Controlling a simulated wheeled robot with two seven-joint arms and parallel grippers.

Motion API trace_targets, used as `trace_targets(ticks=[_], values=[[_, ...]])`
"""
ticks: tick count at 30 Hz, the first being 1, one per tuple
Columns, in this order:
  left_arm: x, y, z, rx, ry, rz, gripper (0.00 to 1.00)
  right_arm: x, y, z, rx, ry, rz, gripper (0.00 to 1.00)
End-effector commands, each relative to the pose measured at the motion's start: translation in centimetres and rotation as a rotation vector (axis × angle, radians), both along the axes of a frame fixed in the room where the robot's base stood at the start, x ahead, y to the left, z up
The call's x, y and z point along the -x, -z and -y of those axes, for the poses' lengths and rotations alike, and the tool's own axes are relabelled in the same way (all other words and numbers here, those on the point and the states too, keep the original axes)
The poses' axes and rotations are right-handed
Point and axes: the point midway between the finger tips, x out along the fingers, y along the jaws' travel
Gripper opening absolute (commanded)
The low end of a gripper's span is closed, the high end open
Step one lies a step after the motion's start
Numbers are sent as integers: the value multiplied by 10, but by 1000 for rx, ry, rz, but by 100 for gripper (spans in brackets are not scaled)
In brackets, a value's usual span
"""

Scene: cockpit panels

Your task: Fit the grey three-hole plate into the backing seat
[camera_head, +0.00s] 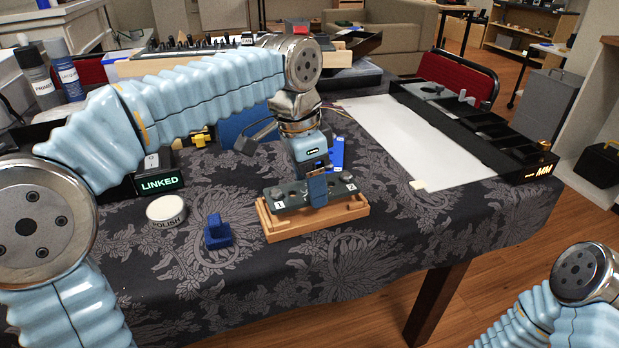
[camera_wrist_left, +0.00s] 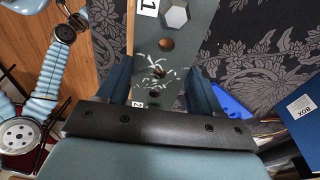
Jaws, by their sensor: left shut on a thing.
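The grey three-hole plate (camera_head: 291,197) is held in my left gripper (camera_head: 316,188), whose fingers straddle its middle. The plate lies along the wooden backing seat (camera_head: 316,224), at or just above it; I cannot tell whether it is fully down. The left wrist view shows the plate (camera_wrist_left: 178,70) between the two fingers of my left gripper (camera_wrist_left: 163,85), with dark holes, pale scratches, number labels and a hexagonal grey piece on it. A strip of the seat's wood (camera_wrist_left: 131,30) shows along one side. My right gripper is out of sight; only part of its arm shows.
A blue block (camera_head: 217,232) and a white polish tin (camera_head: 166,210) stand left of the seat. A blue part (camera_head: 337,152) is just behind. A white sheet (camera_head: 410,140) and a black tray (camera_head: 480,130) lie to the right. The cloth before the seat is clear.

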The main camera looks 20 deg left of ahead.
Motion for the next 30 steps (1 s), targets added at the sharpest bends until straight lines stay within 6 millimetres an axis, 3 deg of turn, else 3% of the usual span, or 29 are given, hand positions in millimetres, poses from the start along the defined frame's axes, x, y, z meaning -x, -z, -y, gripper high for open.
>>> trace_targets(ticks=[30], values=[[0, 21, 0, 0, 0, 1, 31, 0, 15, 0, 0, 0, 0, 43]])
